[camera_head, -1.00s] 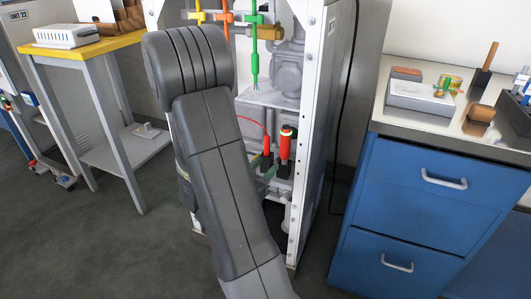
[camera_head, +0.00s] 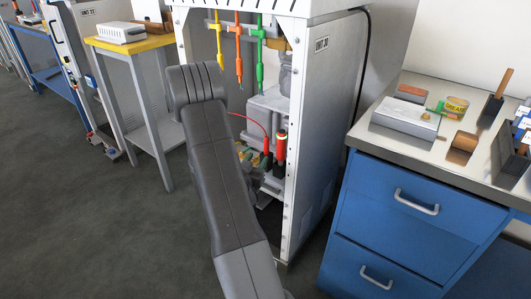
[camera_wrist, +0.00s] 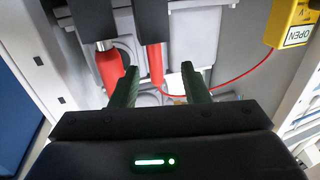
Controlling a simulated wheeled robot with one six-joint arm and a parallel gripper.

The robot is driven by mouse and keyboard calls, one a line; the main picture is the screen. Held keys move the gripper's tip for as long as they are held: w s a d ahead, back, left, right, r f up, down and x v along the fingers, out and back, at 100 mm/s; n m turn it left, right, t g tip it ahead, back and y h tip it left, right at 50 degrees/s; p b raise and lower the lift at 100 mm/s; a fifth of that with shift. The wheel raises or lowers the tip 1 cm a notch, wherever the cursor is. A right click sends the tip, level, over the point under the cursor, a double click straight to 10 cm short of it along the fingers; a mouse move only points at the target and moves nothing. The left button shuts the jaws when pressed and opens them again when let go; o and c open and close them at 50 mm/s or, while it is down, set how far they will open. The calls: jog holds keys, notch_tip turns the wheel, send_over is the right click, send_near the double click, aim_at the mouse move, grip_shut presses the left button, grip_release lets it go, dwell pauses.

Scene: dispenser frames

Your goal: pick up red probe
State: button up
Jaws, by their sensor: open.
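The red probe (camera_head: 267,144), with a thin red wire, stands in the lower part of the open cabinet in the head view. Beside it on the right is a thicker red handle (camera_head: 281,147) with a dark band. In the wrist view the red probe (camera_wrist: 155,64) hangs from a dark holder, with the thicker red handle (camera_wrist: 109,68) to its left. My gripper (camera_wrist: 159,72) is open, and its two green fingers flank the probe in the picture. I cannot tell whether the probe is in between them in depth. The head view mostly hides my gripper behind my arm.
The cabinet (camera_head: 325,110) encloses the probe with side walls. Yellow, orange (camera_head: 239,50) and green tools hang above. A yellow box (camera_wrist: 292,22) marked OPEN is at the wrist view's upper right. A blue drawer bench (camera_head: 400,215) stands right, a yellow-topped table (camera_head: 113,43) left.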

aim_at(266, 151)
jog(key=x, duration=0.3)
jog(key=b+x, duration=0.1)
jog(key=x, duration=0.3)
jog(key=shift+s+d+f, duration=0.1)
jog(key=shift+d+f, duration=0.1)
jog(key=shift+d, duration=0.2)
jog(key=shift+w+d, duration=0.15)
jog(key=shift+w, duration=0.25)
grip_shut()
